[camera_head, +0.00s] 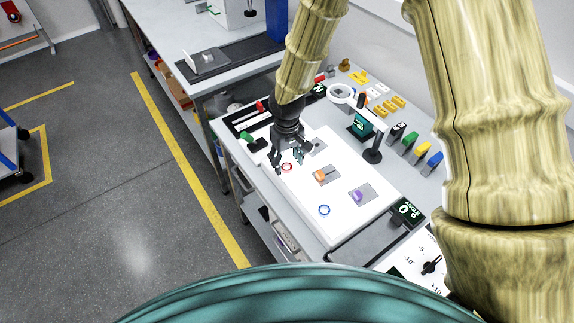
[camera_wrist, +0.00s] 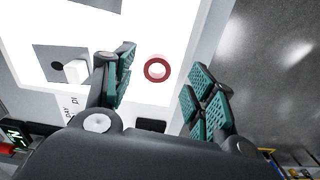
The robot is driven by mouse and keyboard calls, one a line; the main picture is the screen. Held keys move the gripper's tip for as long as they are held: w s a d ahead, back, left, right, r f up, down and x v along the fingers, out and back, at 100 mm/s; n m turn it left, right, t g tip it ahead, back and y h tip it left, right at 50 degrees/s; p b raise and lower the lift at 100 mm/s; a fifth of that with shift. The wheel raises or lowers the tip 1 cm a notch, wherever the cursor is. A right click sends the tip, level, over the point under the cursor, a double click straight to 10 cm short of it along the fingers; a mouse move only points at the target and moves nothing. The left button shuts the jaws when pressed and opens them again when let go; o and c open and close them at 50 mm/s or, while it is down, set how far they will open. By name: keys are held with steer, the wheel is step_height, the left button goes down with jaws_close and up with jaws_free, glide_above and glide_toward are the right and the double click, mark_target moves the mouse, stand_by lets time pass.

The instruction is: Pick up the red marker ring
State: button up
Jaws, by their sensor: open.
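The red marker ring (camera_head: 286,167) lies flat on the white lit panel (camera_head: 335,215), near its left edge. In the wrist view the red ring (camera_wrist: 157,69) shows between and beyond the fingers, with nothing hiding it. My gripper (camera_head: 288,158) is open and empty, just above and beside the ring in the head view. In the wrist view my gripper (camera_wrist: 160,90) has its two teal-padded fingers spread wide apart. I cannot tell the exact height of the fingertips above the panel.
A blue ring (camera_head: 324,210), an orange part (camera_head: 321,176) and a purple part (camera_head: 357,196) are on the panel. A magnifier lamp (camera_head: 372,155) stands at the panel's right. Green, yellow and blue blocks (camera_head: 409,143) line the bench's right. A green thing (camera_head: 246,139) lies near the left edge.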

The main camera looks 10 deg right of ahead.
mark_target(287, 165)
steer(key=f, duration=0.1)
steer(key=w+f, duration=0.1)
steer(key=f, duration=0.1)
steer(key=shift+w, duration=0.1)
steer(key=shift+s+r, duration=0.2)
steer(key=shift+s, duration=0.15)
steer(key=shift+w+f, duration=0.15)
steer(key=shift+w, duration=0.05)
steer(key=c, duration=0.7)
steer(key=shift+s, duration=0.1)
steer(key=shift+c, duration=0.7)
